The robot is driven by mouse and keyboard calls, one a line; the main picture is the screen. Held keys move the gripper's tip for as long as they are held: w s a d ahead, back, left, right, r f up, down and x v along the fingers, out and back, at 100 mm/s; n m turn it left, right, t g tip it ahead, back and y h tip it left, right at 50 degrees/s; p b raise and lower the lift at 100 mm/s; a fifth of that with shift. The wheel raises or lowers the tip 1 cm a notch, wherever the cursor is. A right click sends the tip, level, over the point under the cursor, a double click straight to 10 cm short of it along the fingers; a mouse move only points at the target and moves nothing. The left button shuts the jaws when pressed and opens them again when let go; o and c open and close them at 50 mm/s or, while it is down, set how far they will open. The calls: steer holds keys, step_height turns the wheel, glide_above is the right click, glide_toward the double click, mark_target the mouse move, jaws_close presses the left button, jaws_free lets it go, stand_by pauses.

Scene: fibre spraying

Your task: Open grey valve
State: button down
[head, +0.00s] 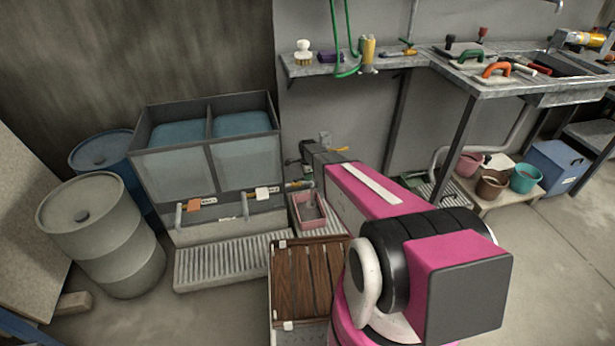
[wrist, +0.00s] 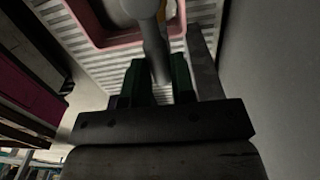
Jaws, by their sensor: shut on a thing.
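In the wrist view my gripper (wrist: 158,82) has its two dark green-black fingers on either side of a grey bar, which I take as part of the grey valve (wrist: 154,45). The fingers are shut on it. The bar runs up the picture, over a pink tub (wrist: 95,30). In the head view my arm reaches down to the right end of a grey tank (head: 175,170) holding blue liquid in two bays. The pink tub (head: 295,212) stands below the tank's right end. The grip itself is too small to make out there.
Grey pipes with an orange tag (head: 194,205) and a white tag (head: 262,193) run along the tank front. A ribbed step (head: 225,262) and wooden slats (head: 305,275) lie in front. Drums (head: 97,235) stand left; a wall shelf (head: 340,66) hangs above.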

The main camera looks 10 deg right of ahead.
steer(key=c, duration=1)
jaws_free()
steer(key=shift+o, duration=0.2)
steer(key=shift+r, duration=0.1)
step_height(320, 180, up, 11)
steer(key=shift+f, duration=0.2)
steer(key=s+d+r+n, duration=0.2)
steer(key=s+r+n, duration=0.3)
steer(key=s, duration=0.5)
steer(key=s+d+r+n, duration=0.2)
steer(key=s+r+n, duration=0.3)
steer(key=s, duration=0.6)
steer(key=s+d+r+n, duration=0.2)
steer(key=s+r+n, duration=0.4)
steer(key=s, duration=0.5)
steer(key=shift+s+n, duration=0.2)
steer(key=shift+n, duration=0.1)
